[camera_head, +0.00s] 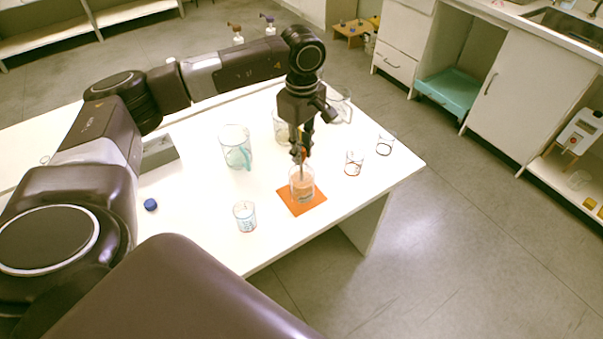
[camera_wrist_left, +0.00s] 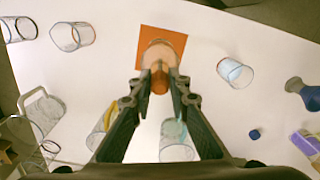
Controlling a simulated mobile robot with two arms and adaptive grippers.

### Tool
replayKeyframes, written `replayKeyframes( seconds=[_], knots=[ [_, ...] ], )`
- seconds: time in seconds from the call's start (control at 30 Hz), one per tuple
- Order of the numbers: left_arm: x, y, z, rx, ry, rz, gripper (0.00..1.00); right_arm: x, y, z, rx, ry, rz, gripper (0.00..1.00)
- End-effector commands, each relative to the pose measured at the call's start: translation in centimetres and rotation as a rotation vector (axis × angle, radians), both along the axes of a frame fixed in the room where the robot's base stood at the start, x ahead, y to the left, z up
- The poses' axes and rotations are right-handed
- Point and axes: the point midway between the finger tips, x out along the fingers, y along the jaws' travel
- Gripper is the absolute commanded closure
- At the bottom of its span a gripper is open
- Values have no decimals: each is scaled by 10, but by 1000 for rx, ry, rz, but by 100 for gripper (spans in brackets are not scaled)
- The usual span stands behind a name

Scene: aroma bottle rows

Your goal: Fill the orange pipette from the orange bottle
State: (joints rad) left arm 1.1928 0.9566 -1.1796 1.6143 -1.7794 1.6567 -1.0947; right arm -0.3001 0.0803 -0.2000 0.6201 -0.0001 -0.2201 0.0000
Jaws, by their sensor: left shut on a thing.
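My left gripper (camera_head: 301,155) points down over the front part of the white table and is shut on the orange pipette. The pipette's orange bulb (camera_wrist_left: 159,80) shows between the fingertips in the left wrist view. Below it a clear glass vessel (camera_head: 302,190) stands upright on an orange square mat (camera_head: 286,198); the mat also shows in the wrist view (camera_wrist_left: 176,40). The pipette's lower part reaches down to or into this vessel; its tip and the liquid level are unclear. I cannot make out a clearly orange bottle. My right gripper is not in view.
Small glasses stand nearby on the left (camera_head: 245,217) and right (camera_head: 354,163); another (camera_head: 385,144) is near the table's right edge. A larger jug (camera_head: 236,148) stands behind. A blue cap (camera_head: 151,205) lies at the left. The table's front edge is close to the mat.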

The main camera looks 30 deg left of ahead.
Motion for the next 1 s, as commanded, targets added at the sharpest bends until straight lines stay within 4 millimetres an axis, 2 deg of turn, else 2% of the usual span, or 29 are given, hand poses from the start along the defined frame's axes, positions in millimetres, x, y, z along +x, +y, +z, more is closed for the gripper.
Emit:
replayKeyframes(
  seconds=[0.03,0.1,0.7,0.83,1.0],
  knots=[
    [1,0,11,-1,-3,0,90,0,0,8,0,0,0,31],
    [1,0,20,-1,-3,0,90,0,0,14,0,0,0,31],
    [1,0,92,0,-3,0,90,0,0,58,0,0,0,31],
    [0,0,105,0,-1,0,90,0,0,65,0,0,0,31],
    [0,0,109,0,-1,0,90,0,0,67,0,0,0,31]
  ],
)
